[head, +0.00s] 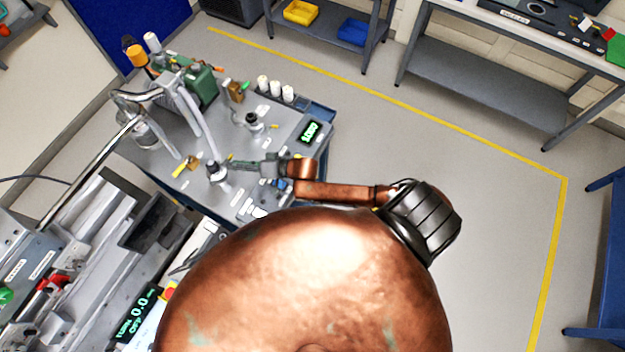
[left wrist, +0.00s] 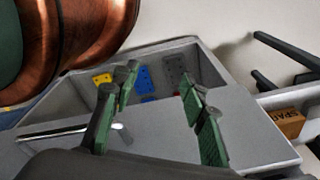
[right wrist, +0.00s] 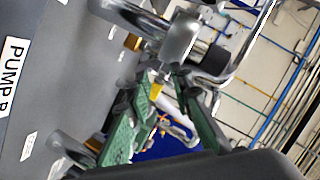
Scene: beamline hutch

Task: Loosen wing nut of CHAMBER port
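In the head view my right gripper (head: 240,165) reaches in from the right over the grey equipment table, close to a black-topped metal fitting (head: 216,172). In the right wrist view the right gripper's green fingers (right wrist: 164,82) are apart. A small yellow piece (right wrist: 156,90) shows between or behind them; I cannot tell whether it is the wing nut. Metal pipework (right wrist: 180,40) and a brass-coloured block (right wrist: 132,42) are just beyond the fingertips. I cannot make out which port is CHAMBER. My left gripper (left wrist: 157,76) is open and empty at a grey bin.
The grey bin (left wrist: 222,68) holds blue, yellow and grey plates. A PUMP label (right wrist: 14,75) is on the grey surface. White cylinders (head: 275,89) and a green-lit display (head: 310,132) stand on the table. The floor (head: 480,170) to the right is clear.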

